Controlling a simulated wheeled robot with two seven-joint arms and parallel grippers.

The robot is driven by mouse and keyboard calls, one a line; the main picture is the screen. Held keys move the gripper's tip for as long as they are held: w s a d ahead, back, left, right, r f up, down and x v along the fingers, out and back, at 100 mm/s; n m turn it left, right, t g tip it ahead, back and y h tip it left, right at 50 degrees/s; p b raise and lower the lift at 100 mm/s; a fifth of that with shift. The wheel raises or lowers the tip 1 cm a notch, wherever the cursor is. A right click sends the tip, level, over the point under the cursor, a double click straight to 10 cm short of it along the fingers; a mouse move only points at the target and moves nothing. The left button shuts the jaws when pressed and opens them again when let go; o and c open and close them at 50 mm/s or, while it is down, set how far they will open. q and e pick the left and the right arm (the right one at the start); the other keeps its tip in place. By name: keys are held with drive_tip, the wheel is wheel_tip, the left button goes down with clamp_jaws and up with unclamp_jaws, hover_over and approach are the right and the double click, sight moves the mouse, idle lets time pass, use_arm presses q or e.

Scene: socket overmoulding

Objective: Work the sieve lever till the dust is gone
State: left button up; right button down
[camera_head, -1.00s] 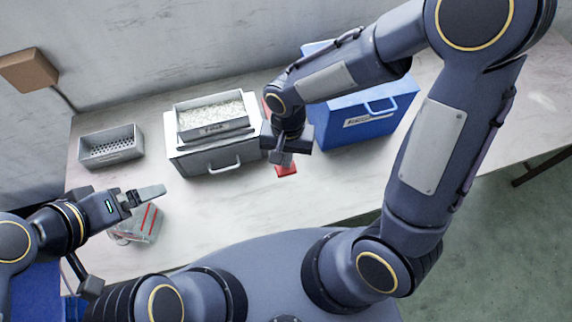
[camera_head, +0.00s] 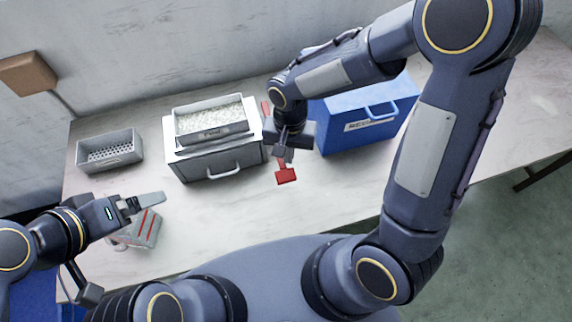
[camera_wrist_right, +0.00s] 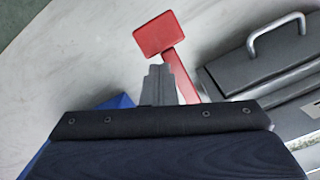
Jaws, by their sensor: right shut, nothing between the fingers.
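The sieve (camera_head: 244,129) is a grey tray of pale granules on top of a grey box (camera_head: 222,172) with a front handle. The red lever (camera_head: 285,176) has a square paddle and stands at the box's right; in the right wrist view its paddle (camera_wrist_right: 159,34) and arm show beyond my fingers. My right gripper (camera_head: 286,154) is shut and empty beside the lever's arm; its closed fingertips (camera_wrist_right: 160,72) overlap the arm in the wrist view, and I cannot tell whether they touch. My left gripper (camera_head: 152,198) is near the front left; its jaw opening is unclear. I cannot make out dust among the granules.
A blue bin (camera_head: 350,135) with a handle stands right of the sieve box, behind my right arm. A grey perforated tray (camera_head: 110,165) lies at the left. A grey container with red stripes (camera_head: 146,228) sits beneath my left gripper. The table's front middle is clear.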

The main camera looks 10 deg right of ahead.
wheel_tip(320, 180, up, 8)
drive_tip(key=shift+w+d, duration=0.15)
drive_tip(key=shift+w, duration=0.2)
idle(1.6)
drive_tip(key=s+r+p, duration=0.1)
drive_tip(key=s+a+r+p, duration=0.1)
drive_tip(key=s+p, duration=0.1)
drive_tip(key=shift+a+r, duration=0.1)
drive_tip(key=shift+r, duration=0.05)
idle(0.4)
drive_tip(key=f+b, duration=0.1)
drive_tip(key=f, duration=0.1)
drive_tip(key=f+b, duration=0.4)
drive_tip(key=f, duration=0.1)
drive_tip(key=shift+s+a, duration=0.15)
drive_tip(key=shift+s, duration=0.1)
